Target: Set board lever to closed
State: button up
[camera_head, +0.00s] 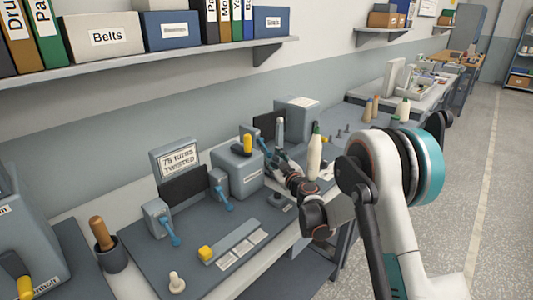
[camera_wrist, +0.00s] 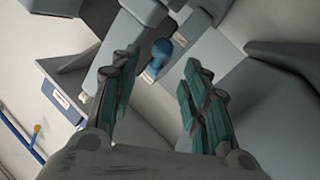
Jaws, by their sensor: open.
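My gripper (camera_head: 273,156) reaches to the far bench station in the head view, beside a grey box with a yellow handle (camera_head: 247,143). A small blue lever (camera_head: 263,145) shows right at my fingers there. In the wrist view my gripper (camera_wrist: 158,88) is open, its green finger pads apart. A blue knob (camera_wrist: 162,49) shows in the gap, just beyond the fingertips; I cannot tell whether they touch it. Two other blue levers, one left (camera_head: 169,231) and one right (camera_head: 222,195), hang on grey blocks at the nearer board. Which lever is the board lever is not marked.
A sign reading "75 turns twisted" (camera_head: 178,160) stands behind the nearer board. A cream bottle (camera_head: 314,158) stands close to my wrist. A yellow knob (camera_head: 205,252) sits on the grey board. A shelf (camera_head: 150,62) with boxes hangs above. The floor (camera_head: 475,190) at right is clear.

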aim_at(267, 151)
jog(key=b+x, duration=0.1)
jog(key=x, duration=0.6)
jog(key=shift+w+a+b, duration=0.1)
jog(key=shift+w+b, duration=0.15)
jog(key=shift+b, duration=0.05)
grip_shut()
